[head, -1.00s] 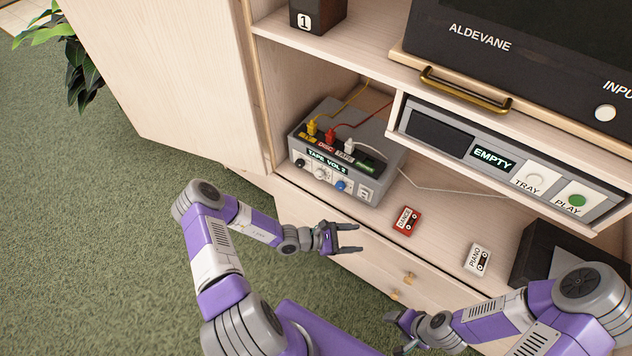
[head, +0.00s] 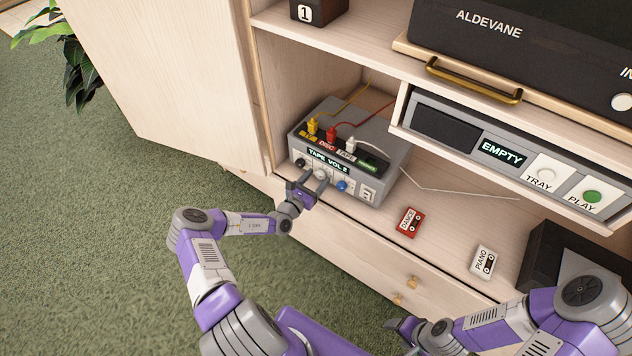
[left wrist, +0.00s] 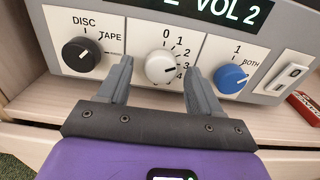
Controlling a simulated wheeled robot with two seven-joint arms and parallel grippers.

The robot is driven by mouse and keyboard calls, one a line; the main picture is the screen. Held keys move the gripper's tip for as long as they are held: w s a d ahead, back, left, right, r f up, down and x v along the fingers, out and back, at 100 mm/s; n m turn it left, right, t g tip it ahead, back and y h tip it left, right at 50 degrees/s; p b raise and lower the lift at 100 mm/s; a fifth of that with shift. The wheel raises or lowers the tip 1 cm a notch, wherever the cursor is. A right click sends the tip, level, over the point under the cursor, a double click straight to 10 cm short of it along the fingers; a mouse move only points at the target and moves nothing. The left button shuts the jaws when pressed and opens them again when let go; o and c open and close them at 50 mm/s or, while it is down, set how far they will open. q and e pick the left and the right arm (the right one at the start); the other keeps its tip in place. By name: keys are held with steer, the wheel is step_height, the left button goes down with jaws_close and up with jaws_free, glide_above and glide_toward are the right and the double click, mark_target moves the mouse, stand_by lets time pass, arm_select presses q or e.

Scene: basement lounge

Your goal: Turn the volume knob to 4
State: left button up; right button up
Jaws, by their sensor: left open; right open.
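The grey audio box (head: 378,180) stands on the cabinet's lower shelf. Its display (head: 328,159) reads TAPE VOL 2. My left gripper (head: 314,178) is open at the box front. In the left wrist view its fingers (left wrist: 160,80) stand left and right of the white knob, with gaps showing; contact is not visible. My right gripper (head: 404,332) is open, low in the head view, away from the box.
A black knob (left wrist: 82,54) and a blue knob (left wrist: 230,78) flank the white knob closely. Red (head: 409,222) and white (head: 483,262) cassettes lie on the shelf to the right. Plugged cables rise from the box top. An open cabinet door (head: 165,75) stands to the left.

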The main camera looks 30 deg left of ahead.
arm_select(q)
steer(key=shift+w, duration=0.1)
steer(key=c, duration=1.1)
steer(key=shift+o, duration=0.2)
steer(key=shift+r+m+p, duration=0.15)
steer(key=shift+m+p, duration=0.25)
steer(key=shift+p, duration=0.35)
steer(key=m+p, duration=0.4)
steer(key=p, duration=0.2)
steer(key=shift+r+m, duration=0.1)
steer(key=shift+m, duration=0.3)
steer(key=m+p, duration=0.3)
steer(key=shift+a+m+p, duration=0.1)
steer(key=shift+m+p, duration=0.75)
steer(key=shift+m, duration=0.75)
steer(key=shift+f, duration=0.2)
